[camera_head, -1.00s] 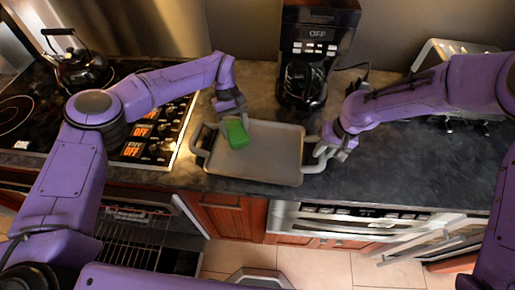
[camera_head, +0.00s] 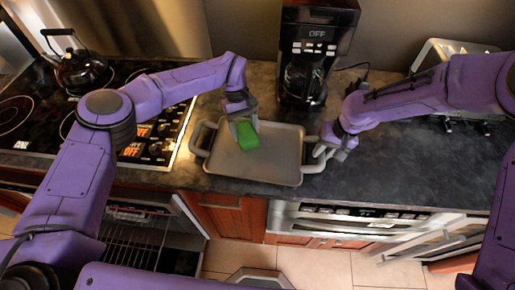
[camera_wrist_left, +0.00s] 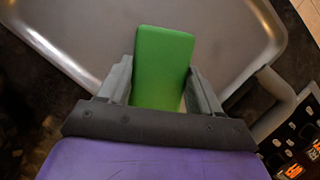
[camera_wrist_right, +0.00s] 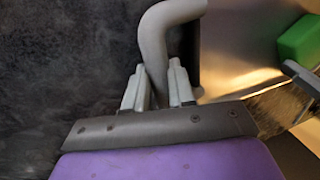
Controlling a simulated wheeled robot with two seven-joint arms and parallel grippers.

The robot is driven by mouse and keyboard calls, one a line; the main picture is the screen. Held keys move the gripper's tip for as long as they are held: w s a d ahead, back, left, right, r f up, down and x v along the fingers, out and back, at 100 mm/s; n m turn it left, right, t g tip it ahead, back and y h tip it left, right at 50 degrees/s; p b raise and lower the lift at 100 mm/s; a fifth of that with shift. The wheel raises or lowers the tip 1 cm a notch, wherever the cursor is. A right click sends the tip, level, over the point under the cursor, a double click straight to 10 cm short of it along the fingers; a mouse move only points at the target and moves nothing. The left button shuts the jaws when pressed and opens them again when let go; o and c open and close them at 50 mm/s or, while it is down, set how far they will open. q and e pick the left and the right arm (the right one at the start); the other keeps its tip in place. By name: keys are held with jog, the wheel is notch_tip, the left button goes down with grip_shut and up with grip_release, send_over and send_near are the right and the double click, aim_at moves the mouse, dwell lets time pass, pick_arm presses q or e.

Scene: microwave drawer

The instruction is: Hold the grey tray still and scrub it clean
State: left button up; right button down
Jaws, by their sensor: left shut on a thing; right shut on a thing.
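The grey tray (camera_head: 228,167) lies on the dark counter, with a handle at its left and right ends. My left gripper (camera_head: 243,119) is shut on a green sponge (camera_head: 247,136) over the upper middle of the tray. The sponge (camera_wrist_left: 162,62) is between both fingers in the left wrist view; whether it touches the tray I cannot tell for sure. My right gripper (camera_head: 330,149) is shut on the tray's right handle (camera_wrist_right: 155,48), which passes between its fingers in the right wrist view. The tray looks flat and bare apart from the sponge.
A coffee maker (camera_head: 308,60) stands just behind the tray. A stove (camera_head: 160,135) with a kettle (camera_head: 78,68) is at the left. A toaster (camera_head: 450,50) is at the back right. The counter right of the tray (camera_head: 400,165) is clear.

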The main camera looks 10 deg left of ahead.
pick_arm(q)
jog(key=shift+w+a+f, duration=0.1)
jog(key=shift+a, duration=1.6)
pick_arm(e)
jog(key=shift+s+f, duration=0.2)
jog(key=shift+f, duration=0.05)
pick_arm(q)
jog(key=shift+d+r, duration=0.15)
jog(key=shift+r, duration=0.4)
pick_arm(e)
jog(key=shift+d, duration=0.1)
pick_arm(q)
jog(key=s+d, duration=0.1)
jog(key=d, duration=0.1)
jog(key=s+d, duration=0.1)
jog(key=d, duration=0.2)
jog(key=s+d, duration=0.2)
jog(key=shift+d, duration=0.25)
pick_arm(e)
jog(key=shift+w, duration=0.1)
jog(key=shift+r, duration=0.1)
pick_arm(q)
notch_tip(320, 180, up, 6)
jog(key=shift+f, duration=0.2)
